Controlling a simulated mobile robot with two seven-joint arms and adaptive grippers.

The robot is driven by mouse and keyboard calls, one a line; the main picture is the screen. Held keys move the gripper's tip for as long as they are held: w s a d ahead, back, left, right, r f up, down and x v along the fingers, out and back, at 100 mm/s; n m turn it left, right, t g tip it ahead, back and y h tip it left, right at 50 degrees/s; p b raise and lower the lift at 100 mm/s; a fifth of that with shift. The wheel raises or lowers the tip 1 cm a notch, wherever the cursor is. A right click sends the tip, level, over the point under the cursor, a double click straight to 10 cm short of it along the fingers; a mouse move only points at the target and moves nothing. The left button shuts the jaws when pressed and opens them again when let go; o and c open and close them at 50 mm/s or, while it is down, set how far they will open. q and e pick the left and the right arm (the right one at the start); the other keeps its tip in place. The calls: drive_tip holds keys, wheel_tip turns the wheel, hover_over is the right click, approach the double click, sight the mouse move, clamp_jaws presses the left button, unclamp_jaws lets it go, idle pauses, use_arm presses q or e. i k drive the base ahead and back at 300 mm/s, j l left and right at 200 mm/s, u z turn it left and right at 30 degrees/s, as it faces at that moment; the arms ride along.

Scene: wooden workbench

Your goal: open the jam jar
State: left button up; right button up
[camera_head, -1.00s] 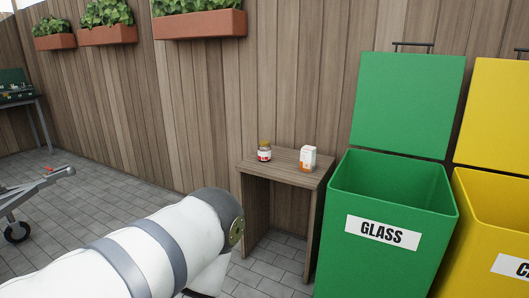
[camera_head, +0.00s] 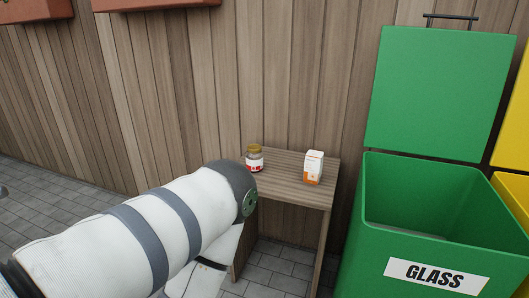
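The jam jar (camera_head: 254,159) is a small glass jar with a gold lid and a red and white label. It stands upright near the back left of a small wooden table (camera_head: 293,190). The lid looks closed on the jar. My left arm comes in from the left and its upper part partly covers the table's left side. No gripper is in view; my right arm does not show.
A white and orange carton (camera_head: 314,167) stands on the table to the right of the jar. An open green bin labelled GLASS (camera_head: 437,220) stands right of the table, with a yellow bin (camera_head: 514,190) beyond. A wooden fence (camera_head: 240,70) is behind. Paved floor lies to the left.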

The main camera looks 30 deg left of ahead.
sight(255, 161)
drive_tip(key=i+j+z, duration=0.15)
drive_tip(key=j+z, duration=0.15)
drive_tip(key=j, duration=0.5)
drive_tip(key=j+z, duration=0.25)
drive_tip(key=j, duration=0.55)
drive_tip(key=j+z, duration=0.3)
drive_tip(key=j, duration=0.55)
drive_tip(key=k+j+z, duration=0.15)
drive_tip(key=j+z, duration=0.15)
drive_tip(key=j, duration=0.5)
